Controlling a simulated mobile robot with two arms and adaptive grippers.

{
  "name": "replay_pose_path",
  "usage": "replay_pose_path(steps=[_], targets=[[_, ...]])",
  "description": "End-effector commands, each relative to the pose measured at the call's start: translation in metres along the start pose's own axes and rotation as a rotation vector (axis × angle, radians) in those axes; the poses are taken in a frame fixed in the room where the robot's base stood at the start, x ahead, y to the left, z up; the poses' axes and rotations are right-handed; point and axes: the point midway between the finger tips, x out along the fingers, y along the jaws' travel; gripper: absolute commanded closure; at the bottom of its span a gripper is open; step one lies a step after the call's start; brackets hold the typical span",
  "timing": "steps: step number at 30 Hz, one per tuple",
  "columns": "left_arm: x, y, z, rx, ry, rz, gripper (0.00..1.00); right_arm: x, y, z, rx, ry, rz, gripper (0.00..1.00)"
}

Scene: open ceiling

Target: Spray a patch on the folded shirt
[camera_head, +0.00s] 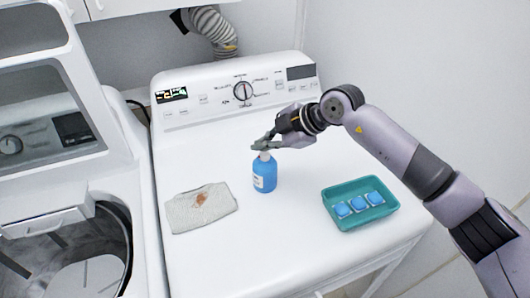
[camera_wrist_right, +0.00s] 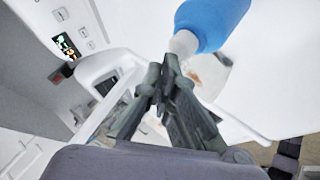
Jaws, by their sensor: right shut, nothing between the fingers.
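The folded shirt (camera_head: 215,213) is a light grey folded cloth with a brown stain (camera_head: 201,198), lying at the left of the white machine top. A blue spray bottle (camera_head: 264,174) with a white label stands upright to the right of the shirt. My right gripper (camera_head: 262,145) is at the top of the bottle and hides its spray head. In the right wrist view the gripper (camera_wrist_right: 163,75) is shut with nothing between its fingers, its tips close to the bottle's white neck (camera_wrist_right: 184,43). I cannot tell whether they touch. My left gripper is not in view.
A teal tray (camera_head: 352,222) with blue-and-white pods (camera_head: 359,203) sits at the right of the machine top. An open washer (camera_head: 75,240) is on the left. The control panel (camera_head: 235,93) rises at the back. The front middle of the top is clear.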

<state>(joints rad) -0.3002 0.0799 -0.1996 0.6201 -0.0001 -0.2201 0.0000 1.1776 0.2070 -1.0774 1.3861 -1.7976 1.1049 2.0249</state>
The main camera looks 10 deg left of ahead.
Motion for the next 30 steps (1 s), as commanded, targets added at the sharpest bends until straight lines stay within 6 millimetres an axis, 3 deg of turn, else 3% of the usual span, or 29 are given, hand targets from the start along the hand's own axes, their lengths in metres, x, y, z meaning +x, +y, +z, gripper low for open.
replay_pose_path(steps=[30], targets=[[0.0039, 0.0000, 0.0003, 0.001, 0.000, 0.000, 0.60, 0.0060, -0.0043, 0.0047, 0.000, -0.001, 0.000, 1.00]])
